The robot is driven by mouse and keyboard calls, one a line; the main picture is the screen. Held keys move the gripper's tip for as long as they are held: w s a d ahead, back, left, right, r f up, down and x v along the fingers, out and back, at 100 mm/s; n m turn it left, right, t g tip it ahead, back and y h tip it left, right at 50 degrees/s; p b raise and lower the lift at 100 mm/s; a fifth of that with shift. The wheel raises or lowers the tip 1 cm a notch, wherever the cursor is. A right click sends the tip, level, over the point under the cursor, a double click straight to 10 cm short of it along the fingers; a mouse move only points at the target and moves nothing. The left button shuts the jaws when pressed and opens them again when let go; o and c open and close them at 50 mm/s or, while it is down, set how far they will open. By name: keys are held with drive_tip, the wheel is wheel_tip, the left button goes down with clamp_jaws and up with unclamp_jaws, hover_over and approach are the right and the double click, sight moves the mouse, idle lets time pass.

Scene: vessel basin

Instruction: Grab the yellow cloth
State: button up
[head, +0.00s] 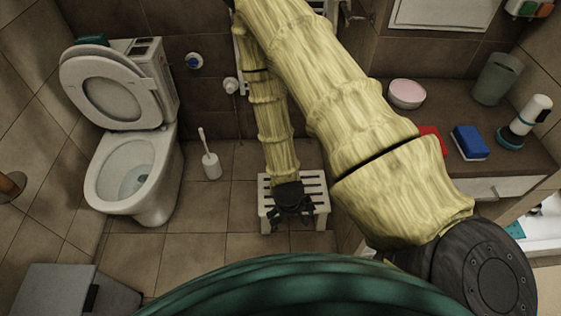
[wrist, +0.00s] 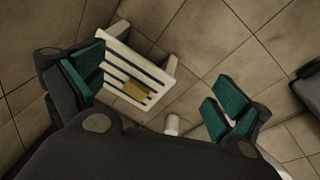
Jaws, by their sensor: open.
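The yellow cloth (wrist: 135,89) is a small yellow patch lying on the slats of a low white stool (wrist: 115,52) in the wrist view. In the head view I cannot make out the cloth; my gripper covers the middle of the stool (head: 264,204). My gripper (head: 291,211) points down over the stool. In the wrist view my gripper (wrist: 157,88) is open, with its green-padded fingers wide apart and nothing between them touching. The cloth lies beyond the fingertips, nearer the left finger.
A toilet (head: 132,175) with raised lid stands left, with a white brush holder (head: 211,166) between it and the stool. A counter (head: 455,120) on the right holds a pink-filled bowl (head: 407,93) and a blue sponge (head: 469,142).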

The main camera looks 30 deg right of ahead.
drive_tip(key=w+d+f+m+b, duration=0.1)
drive_tip(key=w+d+f+b, duration=0.3)
drive_tip(key=w+f+b, duration=0.3)
drive_tip(key=w+d+f+m+t+b, duration=0.1)
drive_tip(key=w+d+f+m+b, duration=0.1)
drive_tip(key=w+d+f+b, duration=0.2)
drive_tip(key=w+d+f+m+b, duration=0.1)
drive_tip(key=w+d+f+b, duration=0.3)
drive_tip(key=w+f+b, duration=0.6)
drive_tip(key=shift+w+f+m+t+b, duration=0.2)
drive_tip(key=shift+w+b, duration=0.7)
drive_tip(key=shift+b, duration=0.85)
drive_tip(key=shift+w+f+m+t+b, duration=0.15)
drive_tip(key=shift+w+b, duration=0.7)
drive_tip(key=shift+b, duration=0.9)
drive_tip(key=shift+b+x, duration=1.4)
drive_tip(key=shift+x, duration=1.15)
drive_tip(key=shift+a+r, duration=0.1)
drive_tip(key=c, duration=0.6)
